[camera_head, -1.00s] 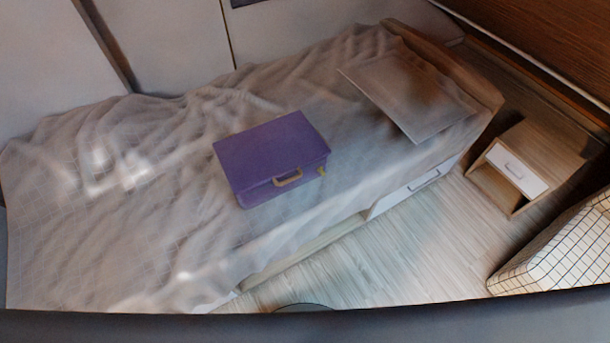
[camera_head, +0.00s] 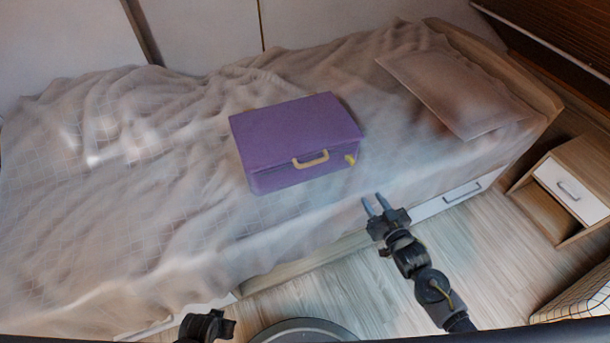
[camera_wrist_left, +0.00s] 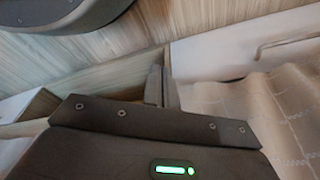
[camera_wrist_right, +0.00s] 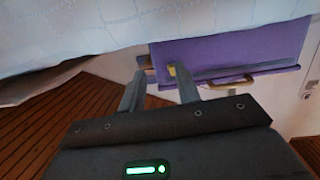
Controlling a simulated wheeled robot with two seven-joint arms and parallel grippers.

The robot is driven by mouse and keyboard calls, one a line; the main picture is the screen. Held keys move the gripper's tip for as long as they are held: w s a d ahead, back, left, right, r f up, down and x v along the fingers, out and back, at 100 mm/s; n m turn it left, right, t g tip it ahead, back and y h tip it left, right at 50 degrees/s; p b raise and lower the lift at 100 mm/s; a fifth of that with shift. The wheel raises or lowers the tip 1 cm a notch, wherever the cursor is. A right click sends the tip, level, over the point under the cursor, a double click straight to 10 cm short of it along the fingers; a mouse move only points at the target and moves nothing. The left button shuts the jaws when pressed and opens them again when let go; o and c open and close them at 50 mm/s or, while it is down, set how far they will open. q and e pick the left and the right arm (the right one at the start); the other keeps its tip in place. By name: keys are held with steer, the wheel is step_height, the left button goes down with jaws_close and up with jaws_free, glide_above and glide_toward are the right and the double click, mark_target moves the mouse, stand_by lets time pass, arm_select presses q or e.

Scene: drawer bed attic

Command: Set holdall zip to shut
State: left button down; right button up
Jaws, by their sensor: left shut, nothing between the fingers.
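The holdall (camera_head: 295,135) is a purple box-shaped case lying on the bed, with a tan handle (camera_head: 311,160) on its near side. A small yellow zip tab (camera_head: 350,160) shows at its near right corner. In the right wrist view, the holdall (camera_wrist_right: 235,52) and the yellow tab (camera_wrist_right: 172,70) appear beyond the fingertips. My right gripper (camera_head: 371,202) is open and empty, apart from the tab, below and right of it in the head view. My left gripper (camera_wrist_left: 161,85) is shut and empty; only a dark part of that arm shows at the head view's bottom edge.
The bed (camera_head: 130,220) has a rumpled cover and a pillow (camera_head: 460,92) at the right. A white drawer front (camera_head: 455,198) is under its near side. A nightstand (camera_head: 565,190) stands at the right. Wooden floor (camera_head: 470,260) is clear in front.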

mark_target(353, 163)
arm_select(q)
steer(key=shift+w+d+r+b, duration=0.1)
steer(key=shift+w+r+b, duration=0.3)
steer(key=shift+r, duration=0.25)
steer(key=shift+w+d+r+b, duration=0.1)
steer(key=shift+w+r+b, duration=0.2)
steer(key=shift+r, duration=0.3)
arm_select(e)
steer(key=shift+t+y, duration=0.6)
steer(key=shift+t, duration=0.1)
steer(key=w+a+r, duration=0.1)
steer(key=w, duration=0.2)
steer(key=w+a+r, duration=0.1)
steer(key=w+a, duration=0.1)
steer(key=w, duration=0.2)
steer(key=w+a+r, duration=0.2)
steer(key=w, duration=0.1)
steer(key=shift+w+r, duration=0.1)
steer(key=shift+w, duration=0.3)
jaws_close()
arm_select(q)
steer(key=shift+w, duration=0.1)
